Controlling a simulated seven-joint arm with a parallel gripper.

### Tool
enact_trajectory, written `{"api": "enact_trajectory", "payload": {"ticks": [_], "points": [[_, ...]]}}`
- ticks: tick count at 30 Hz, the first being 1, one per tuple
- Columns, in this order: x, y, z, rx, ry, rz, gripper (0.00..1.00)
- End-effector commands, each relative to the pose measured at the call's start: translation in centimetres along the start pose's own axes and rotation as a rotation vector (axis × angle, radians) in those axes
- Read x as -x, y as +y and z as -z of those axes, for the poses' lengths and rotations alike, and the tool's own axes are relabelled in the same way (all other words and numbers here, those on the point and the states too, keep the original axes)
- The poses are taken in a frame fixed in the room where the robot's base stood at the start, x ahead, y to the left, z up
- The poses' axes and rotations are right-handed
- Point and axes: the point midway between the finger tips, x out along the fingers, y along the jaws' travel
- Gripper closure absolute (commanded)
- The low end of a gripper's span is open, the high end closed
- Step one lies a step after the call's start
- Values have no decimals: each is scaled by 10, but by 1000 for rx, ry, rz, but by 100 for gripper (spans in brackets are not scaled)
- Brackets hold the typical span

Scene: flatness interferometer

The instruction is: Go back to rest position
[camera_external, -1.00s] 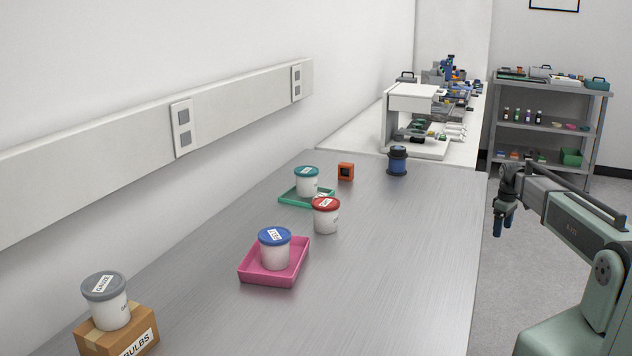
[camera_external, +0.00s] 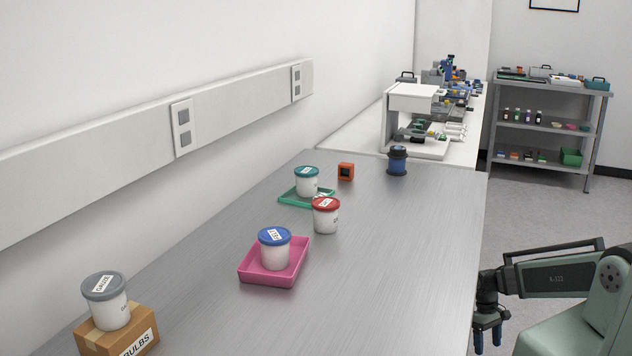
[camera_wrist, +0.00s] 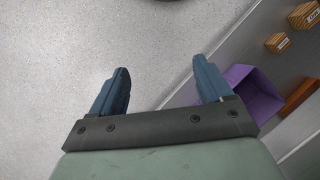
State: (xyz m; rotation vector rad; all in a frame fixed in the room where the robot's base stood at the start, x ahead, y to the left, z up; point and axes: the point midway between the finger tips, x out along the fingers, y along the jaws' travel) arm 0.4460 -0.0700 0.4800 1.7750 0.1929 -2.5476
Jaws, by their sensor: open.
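My gripper (camera_external: 488,338) hangs at the lower right in the external view, fingers pointing down beside the table's right edge, over the floor. In the wrist view my gripper (camera_wrist: 160,90) shows two blue fingers spread apart with nothing between them. It is open and empty, and grey floor lies below it.
On the metal table (camera_external: 400,260) are a blue-lidded jar (camera_external: 275,250) in a pink tray (camera_external: 252,280), a red-lidded jar (camera_external: 326,217), a teal-lidded jar (camera_external: 306,183) in a green tray (camera_external: 290,201), and a grey-lidded jar (camera_external: 106,305) on a box (camera_external: 130,338). A purple bin (camera_wrist: 255,95) shows at right.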

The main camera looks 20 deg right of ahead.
Motion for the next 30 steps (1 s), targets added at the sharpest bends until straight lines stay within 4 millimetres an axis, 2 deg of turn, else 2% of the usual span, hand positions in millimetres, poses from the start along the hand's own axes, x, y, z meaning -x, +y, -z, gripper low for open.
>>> {"api": "enact_trajectory", "payload": {"ticks": [1, 9, 16, 20, 30], "points": [[-13, -11, -16, -6, -23, 1, 21], [-72, -54, -86, -64, -134, -5, 21], [-104, -76, -138, -108, -208, -21, 21], [-113, -81, -153, -122, -229, -28, 21], [-113, -81, -153, -122, -229, -28, 21]]}}
